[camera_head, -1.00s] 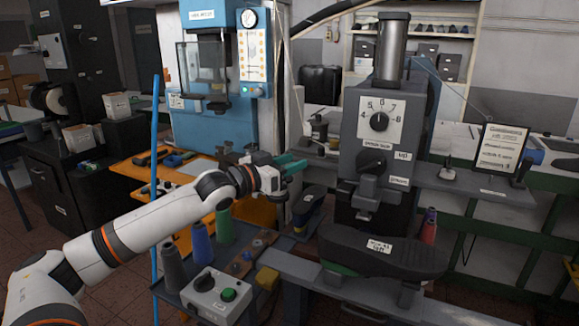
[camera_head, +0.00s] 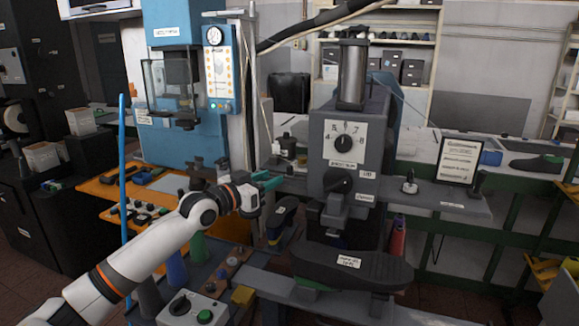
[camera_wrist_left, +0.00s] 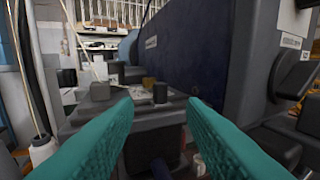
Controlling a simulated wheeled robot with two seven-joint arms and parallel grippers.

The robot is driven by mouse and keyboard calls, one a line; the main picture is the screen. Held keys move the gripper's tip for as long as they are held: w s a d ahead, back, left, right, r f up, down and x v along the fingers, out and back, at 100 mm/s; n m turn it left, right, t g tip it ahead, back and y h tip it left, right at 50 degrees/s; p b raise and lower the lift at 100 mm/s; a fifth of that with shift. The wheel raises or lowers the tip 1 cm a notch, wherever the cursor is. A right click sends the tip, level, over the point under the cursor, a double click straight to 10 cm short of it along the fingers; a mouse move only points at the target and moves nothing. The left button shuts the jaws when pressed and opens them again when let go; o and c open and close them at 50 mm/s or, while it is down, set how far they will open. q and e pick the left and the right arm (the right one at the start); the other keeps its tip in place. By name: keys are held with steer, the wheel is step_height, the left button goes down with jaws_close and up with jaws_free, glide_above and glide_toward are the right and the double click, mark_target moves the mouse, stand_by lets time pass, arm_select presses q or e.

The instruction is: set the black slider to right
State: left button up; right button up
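My left gripper (camera_head: 272,182) has teal fingers and reaches in from the left, at the left side of a grey machine (camera_head: 318,160) with a numbered dial. In the left wrist view its two fingers (camera_wrist_left: 160,112) are wide apart with nothing between them. I cannot tell for certain which part is the black slider. A black knob (camera_head: 338,181) sits under the dial. My right gripper is not in view.
A dark blue machine side (camera_wrist_left: 195,55) stands close on the right in the left wrist view. A blue press (camera_head: 165,80) is behind left. A black shoe-shaped form (camera_head: 350,268) and a control box with a green button (camera_head: 204,316) are in front.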

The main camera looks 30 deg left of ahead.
mark_target(288, 170)
arm_select(q)
steer(key=w, duration=0.2)
steer(key=w+d+p, duration=0.1)
steer(key=w, duration=0.5)
steer(key=shift+w+d+p, duration=0.15)
steer(key=shift+d+p, duration=0.05)
steer(key=shift+p, duration=0.2)
jaws_close()
